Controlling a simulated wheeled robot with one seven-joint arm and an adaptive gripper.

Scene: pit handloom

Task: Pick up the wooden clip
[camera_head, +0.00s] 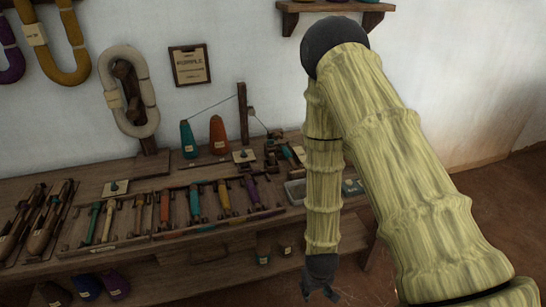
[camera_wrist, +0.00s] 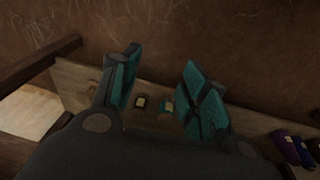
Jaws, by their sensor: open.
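I cannot make out the wooden clip with certainty in either view; it may be too small or hidden. My gripper (camera_head: 320,292) hangs pointing down in front of the workbench's right end in the head view. In the wrist view my gripper (camera_wrist: 163,88) is open, its two teal-padded fingers spread apart with nothing held between them. Past the gap between the fingers lie a small brown item (camera_wrist: 140,102) and a small teal item (camera_wrist: 167,106), each with a pale label, on a wooden board.
The wooden workbench (camera_head: 90,190) carries several coloured bobbins in racks and two yarn cones, teal (camera_head: 188,140) and orange (camera_head: 218,136). Its lower shelf (camera_head: 160,288) holds more labelled yarn. A wall shelf (camera_head: 335,7) is above. Floor at right (camera_head: 510,190) is clear.

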